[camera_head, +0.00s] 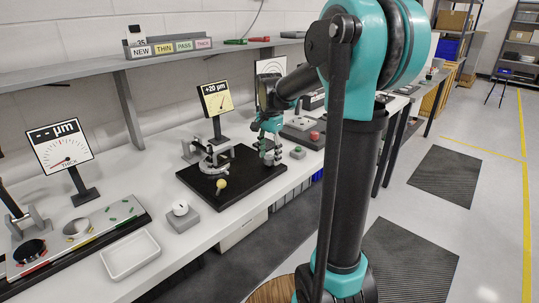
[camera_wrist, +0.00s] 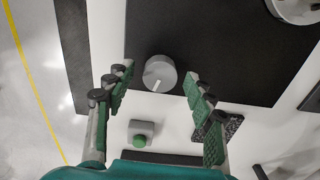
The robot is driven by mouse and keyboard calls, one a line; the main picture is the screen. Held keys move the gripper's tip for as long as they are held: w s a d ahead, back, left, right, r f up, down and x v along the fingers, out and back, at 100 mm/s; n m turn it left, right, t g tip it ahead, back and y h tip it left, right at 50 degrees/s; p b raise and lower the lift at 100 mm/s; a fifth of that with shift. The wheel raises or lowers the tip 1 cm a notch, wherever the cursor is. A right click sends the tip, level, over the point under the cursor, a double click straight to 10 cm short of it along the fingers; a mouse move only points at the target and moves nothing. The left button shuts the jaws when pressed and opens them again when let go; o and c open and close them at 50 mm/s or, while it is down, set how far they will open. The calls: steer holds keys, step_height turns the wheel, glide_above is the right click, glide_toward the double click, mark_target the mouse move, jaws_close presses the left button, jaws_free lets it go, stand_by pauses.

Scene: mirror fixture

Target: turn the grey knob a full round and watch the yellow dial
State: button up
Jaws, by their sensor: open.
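The grey knob (camera_wrist: 160,72) stands on the black board (camera_wrist: 215,55) in the wrist view; its white mark points towards the bottom of the picture. My gripper (camera_wrist: 156,78) is open and empty, with one finger on each side of the knob in the picture and gaps showing. I cannot tell whether the tips are level with it. In the head view my gripper (camera_head: 268,143) is over the right end of the board, and I cannot make out the knob there. The yellow dial (camera_head: 215,98) stands behind the board, reads +20 µm and has a dark needle.
A small box with a green button (camera_wrist: 140,137) lies beside the board. A mirror mount (camera_head: 213,160) and a yellow ball (camera_head: 221,184) are on the board. A grey box with a white knob (camera_head: 181,215), a white tray (camera_head: 130,254) and a white dial (camera_head: 62,145) stand left.

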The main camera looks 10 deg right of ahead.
steer(key=c, duration=1.2)
steer(key=shift+o, duration=0.2)
steer(key=n, duration=0.7)
steer(key=shift+n, duration=0.3)
steer(key=n, duration=0.6)
steer(key=shift+n, duration=0.4)
